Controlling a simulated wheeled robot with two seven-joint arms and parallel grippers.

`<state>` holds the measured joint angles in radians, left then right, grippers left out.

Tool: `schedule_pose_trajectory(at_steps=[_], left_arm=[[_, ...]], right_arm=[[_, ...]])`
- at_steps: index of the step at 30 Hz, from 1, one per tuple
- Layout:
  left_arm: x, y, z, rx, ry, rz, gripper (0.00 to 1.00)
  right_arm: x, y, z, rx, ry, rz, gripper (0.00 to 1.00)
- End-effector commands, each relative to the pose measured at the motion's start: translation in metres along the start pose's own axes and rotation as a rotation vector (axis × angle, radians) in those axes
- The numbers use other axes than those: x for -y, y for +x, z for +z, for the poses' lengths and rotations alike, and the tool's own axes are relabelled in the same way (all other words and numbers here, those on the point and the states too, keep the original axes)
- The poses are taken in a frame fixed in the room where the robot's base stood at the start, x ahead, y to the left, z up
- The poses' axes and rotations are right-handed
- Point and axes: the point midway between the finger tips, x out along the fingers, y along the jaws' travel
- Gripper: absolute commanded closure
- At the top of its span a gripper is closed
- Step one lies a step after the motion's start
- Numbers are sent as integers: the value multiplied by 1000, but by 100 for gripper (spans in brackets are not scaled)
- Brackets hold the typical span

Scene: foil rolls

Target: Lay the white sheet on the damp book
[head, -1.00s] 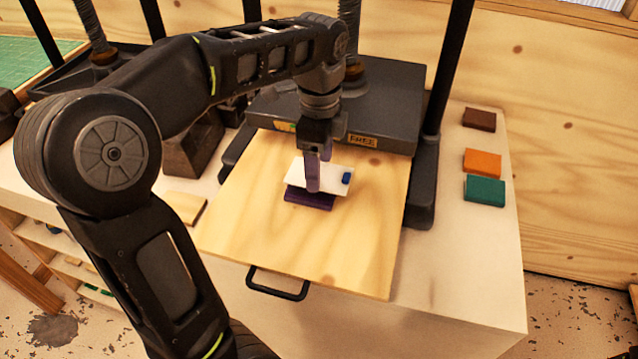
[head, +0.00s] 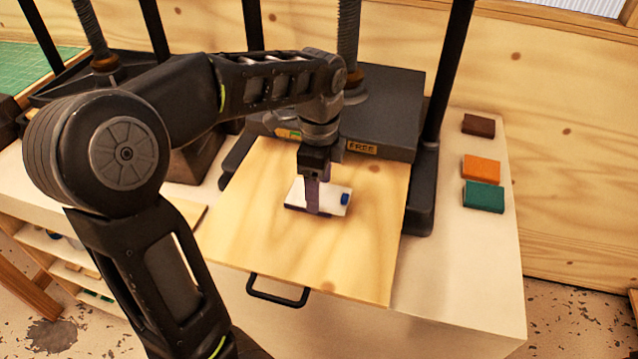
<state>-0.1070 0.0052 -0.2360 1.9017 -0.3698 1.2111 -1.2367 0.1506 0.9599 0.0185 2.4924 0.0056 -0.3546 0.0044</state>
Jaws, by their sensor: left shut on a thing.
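My left gripper (head: 312,208) comes down from above and is shut on the sheet. The dark purple book (head: 295,210) is under the sheet and almost fully hidden; only a thin dark edge shows at the front left. The sheet lies over the book, at or very near its top; I cannot tell whether they touch fully. My right gripper is not in view.
The board (head: 345,262) with a black handle (head: 278,291) sits before a dark press plate (head: 385,110) labelled "FREE". Brown (head: 478,124), orange (head: 481,167) and green (head: 484,196) books lie on the table's right. The board's front is clear.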

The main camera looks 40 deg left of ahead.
Motion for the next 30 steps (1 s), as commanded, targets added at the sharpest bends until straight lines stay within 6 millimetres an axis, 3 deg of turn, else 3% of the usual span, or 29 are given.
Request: schedule_pose_trajectory(at_steps=[1,2,9,22,30], left_arm=[[0,3,0,0,0,1,72],[0,2,0,0,0,0,32],[0,2,0,0,0,0,12],[1,-7,0,-1,0,-3,12],[1,-52,0,-2,0,-4,12]], right_arm=[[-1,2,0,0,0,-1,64],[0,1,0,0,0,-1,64],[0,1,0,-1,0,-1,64],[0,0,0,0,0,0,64],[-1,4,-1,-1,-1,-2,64]])
